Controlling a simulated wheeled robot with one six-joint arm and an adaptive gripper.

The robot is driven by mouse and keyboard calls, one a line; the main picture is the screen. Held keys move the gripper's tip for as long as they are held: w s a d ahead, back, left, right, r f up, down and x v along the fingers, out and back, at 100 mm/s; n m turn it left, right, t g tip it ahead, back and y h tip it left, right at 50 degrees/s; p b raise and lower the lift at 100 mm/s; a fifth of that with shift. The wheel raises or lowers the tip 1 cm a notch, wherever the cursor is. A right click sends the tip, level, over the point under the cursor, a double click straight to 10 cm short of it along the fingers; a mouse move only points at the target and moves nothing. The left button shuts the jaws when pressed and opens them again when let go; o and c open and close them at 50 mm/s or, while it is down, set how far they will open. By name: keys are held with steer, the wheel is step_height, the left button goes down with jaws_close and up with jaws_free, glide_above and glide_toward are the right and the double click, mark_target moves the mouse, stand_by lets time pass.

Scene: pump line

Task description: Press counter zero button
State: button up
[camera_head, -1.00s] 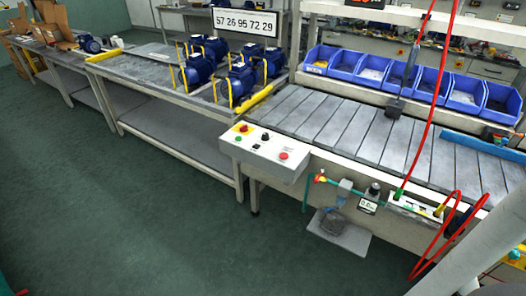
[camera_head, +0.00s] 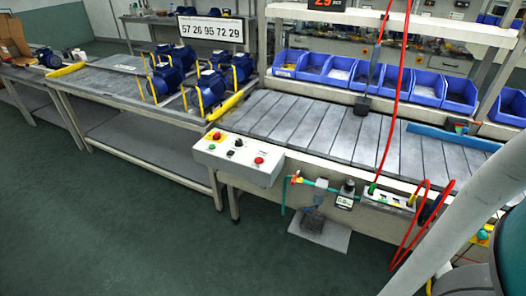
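A white control box (camera_head: 238,168) is fixed to the front left corner of the conveyor. On its top are a red knob on yellow (camera_head: 217,136), a green button (camera_head: 212,147), a black knob (camera_head: 238,142), a small black part (camera_head: 229,153) and a red button (camera_head: 259,160). Labels on the box are too small to read, so I cannot tell which one is the counter zero button. A counter display (camera_head: 326,4) at the top edge shows a red 29, partly cut off. My gripper is not in view.
The slatted conveyor (camera_head: 330,130) runs right from the box, with blue bins (camera_head: 340,72) behind it. Blue pumps (camera_head: 165,77) stand on the bench at left. A red hose (camera_head: 395,100) hangs over the conveyor. The green floor (camera_head: 130,230) in front is clear.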

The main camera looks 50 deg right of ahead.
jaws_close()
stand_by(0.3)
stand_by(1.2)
